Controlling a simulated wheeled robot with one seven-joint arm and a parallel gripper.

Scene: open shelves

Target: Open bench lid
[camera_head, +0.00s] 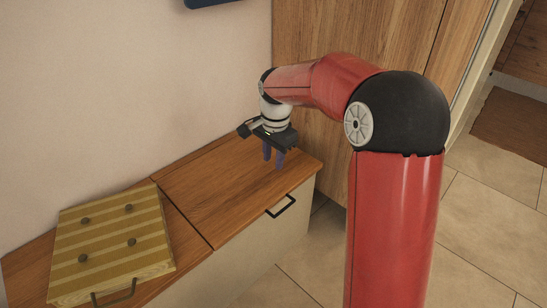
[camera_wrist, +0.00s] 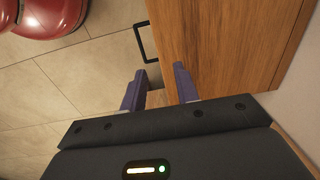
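The bench has a wooden lid (camera_head: 232,185) on its right section, over a pale front panel. The lid looks shut. A dark handle (camera_head: 281,206) sits at the front edge of this section; it also shows in the wrist view (camera_wrist: 146,42). My gripper (camera_head: 273,163) points down above the right part of the lid, fingers apart and empty. In the wrist view its blue fingers (camera_wrist: 158,90) are spread, with one over the lid (camera_wrist: 225,40) and the other towards the floor side. Whether the fingertips touch the lid is unclear.
A wall stands behind the bench and a tall wooden cabinet (camera_head: 330,35) at the right. Tiled floor (camera_head: 300,260) in front is clear.

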